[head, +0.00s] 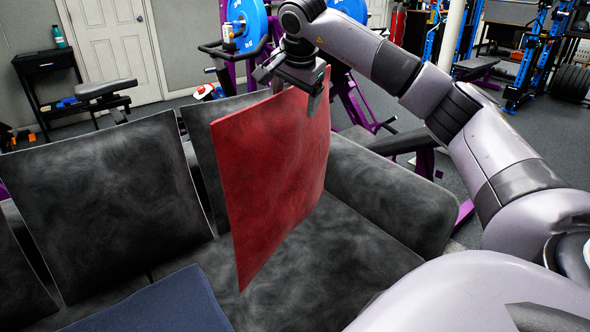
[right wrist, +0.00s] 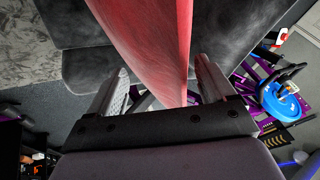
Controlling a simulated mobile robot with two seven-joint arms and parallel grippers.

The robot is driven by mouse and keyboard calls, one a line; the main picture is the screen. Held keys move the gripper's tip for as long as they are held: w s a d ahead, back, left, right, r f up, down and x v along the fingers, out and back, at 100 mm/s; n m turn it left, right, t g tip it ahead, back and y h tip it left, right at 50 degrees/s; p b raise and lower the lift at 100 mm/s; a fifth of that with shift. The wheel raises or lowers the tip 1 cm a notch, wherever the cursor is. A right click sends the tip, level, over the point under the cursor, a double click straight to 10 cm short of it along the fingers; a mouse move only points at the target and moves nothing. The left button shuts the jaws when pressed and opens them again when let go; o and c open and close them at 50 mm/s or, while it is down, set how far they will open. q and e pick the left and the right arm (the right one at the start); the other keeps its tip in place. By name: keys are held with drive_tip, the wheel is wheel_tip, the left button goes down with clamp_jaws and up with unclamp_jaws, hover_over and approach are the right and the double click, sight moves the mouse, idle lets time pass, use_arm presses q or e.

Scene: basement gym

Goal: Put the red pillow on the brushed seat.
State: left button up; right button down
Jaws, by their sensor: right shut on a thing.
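The red pillow (head: 270,170) hangs upright above the right part of the dark grey sofa, whose brushed-looking seat (head: 335,262) shows below and beside it. My right gripper (head: 316,98) is shut on the pillow's upper edge near its right corner. In the right wrist view the red pillow (right wrist: 150,35) passes between the two fingers of my right gripper (right wrist: 163,90). I cannot tell whether the pillow's lower corner touches the seat. The pillow hides part of the backrest cushion behind it. My left gripper is not in view.
A dark back cushion (head: 110,200) leans on the sofa at left. A blue cushion (head: 155,305) lies at the front left. The sofa's armrest (head: 390,190) bounds the seat on the right. Purple-framed gym equipment (head: 355,100) stands close behind the sofa.

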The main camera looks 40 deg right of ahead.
wheel_tip(320, 180, down, 14)
drive_tip(key=b, duration=0.2)
drive_tip(key=shift+f, duration=0.15)
unclamp_jaws()
drive_tip(key=shift+f, duration=0.1)
